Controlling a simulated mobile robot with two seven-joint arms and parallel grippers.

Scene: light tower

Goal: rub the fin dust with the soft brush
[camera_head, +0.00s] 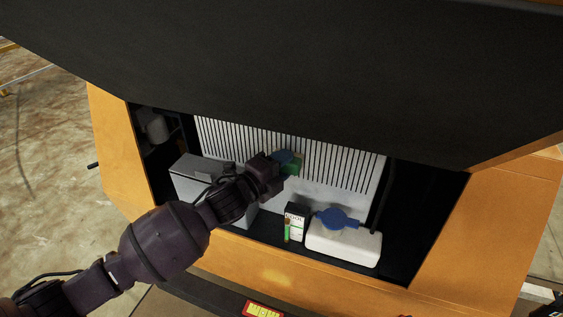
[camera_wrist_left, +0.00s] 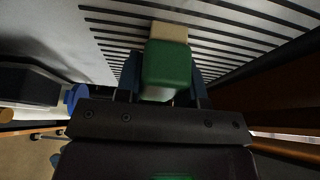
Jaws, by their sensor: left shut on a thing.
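My left gripper (camera_head: 277,168) is shut on the soft brush (camera_head: 293,168), a green block, in front of the fins (camera_head: 335,160). In the left wrist view the brush's green body (camera_wrist_left: 167,66) sits between the blue fingers of the left gripper (camera_wrist_left: 166,85). Its pale bristle end (camera_wrist_left: 168,32) points at the slatted fins (camera_wrist_left: 225,35). It looks at or very close to them, but I cannot tell whether it touches. I cannot make out the fin dust.
The fins stand inside an open orange housing (camera_head: 480,220) under a raised dark cover (camera_head: 320,70). Below them are a white tank (camera_head: 345,243) with a blue cap (camera_head: 337,218) and a small carton (camera_head: 296,222). A grey box (camera_head: 188,182) stands at the left.

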